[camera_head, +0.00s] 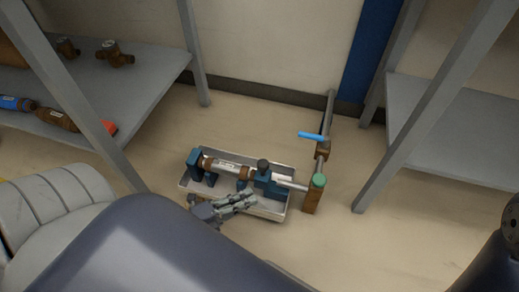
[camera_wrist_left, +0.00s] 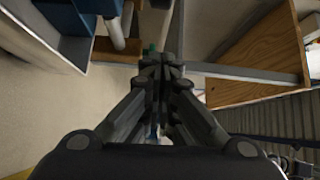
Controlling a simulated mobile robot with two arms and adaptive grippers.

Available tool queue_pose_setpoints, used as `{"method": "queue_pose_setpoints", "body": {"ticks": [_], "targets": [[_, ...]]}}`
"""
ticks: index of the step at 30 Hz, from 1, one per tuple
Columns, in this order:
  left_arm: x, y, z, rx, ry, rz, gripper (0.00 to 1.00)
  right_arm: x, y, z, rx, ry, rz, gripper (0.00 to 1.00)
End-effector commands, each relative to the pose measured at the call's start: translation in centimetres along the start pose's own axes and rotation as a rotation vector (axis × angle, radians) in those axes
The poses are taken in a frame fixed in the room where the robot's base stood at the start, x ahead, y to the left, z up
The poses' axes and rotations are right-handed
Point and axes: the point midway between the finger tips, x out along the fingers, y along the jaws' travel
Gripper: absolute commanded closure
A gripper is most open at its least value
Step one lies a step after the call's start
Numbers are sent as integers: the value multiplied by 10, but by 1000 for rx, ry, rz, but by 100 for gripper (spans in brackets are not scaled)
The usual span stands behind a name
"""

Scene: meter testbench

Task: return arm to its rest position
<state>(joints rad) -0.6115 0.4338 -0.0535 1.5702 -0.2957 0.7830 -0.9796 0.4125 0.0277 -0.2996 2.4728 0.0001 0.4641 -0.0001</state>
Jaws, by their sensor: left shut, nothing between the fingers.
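My left gripper (camera_head: 239,202) is in the head view just in front of the meter testbench, over the near side of its metal tray (camera_head: 268,212). In the left wrist view the fingers of my left gripper (camera_wrist_left: 162,62) meet at their tips, shut with nothing between them. The bench holds a pipe section with a pale meter body (camera_head: 226,165) between dark blue clamps (camera_head: 270,182). My right gripper is in neither view; only a dark part of my own body shows at the right edge of the head view.
A pipe with a blue lever handle (camera_head: 312,136) and a green cap (camera_head: 318,181) stands right of the tray. A grey shelf (camera_head: 150,75) with brass fittings (camera_head: 115,54) is at left. Another shelf (camera_head: 450,130) is at right.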

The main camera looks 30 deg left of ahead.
Motion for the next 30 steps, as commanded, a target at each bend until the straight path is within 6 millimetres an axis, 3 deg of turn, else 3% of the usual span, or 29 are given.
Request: {"method": "queue_pose_setpoints", "body": {"ticks": [6,23,26,29,30], "targets": [[-10,0,0,0,0,-1,100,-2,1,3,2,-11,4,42],[-8,-4,-1,-6,2,-9,100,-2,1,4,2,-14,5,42],[5,-27,-8,-48,10,-57,100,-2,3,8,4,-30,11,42],[29,-76,-23,-142,32,-159,100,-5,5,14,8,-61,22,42],[40,-102,-31,-193,48,-212,100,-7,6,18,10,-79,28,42]]}}
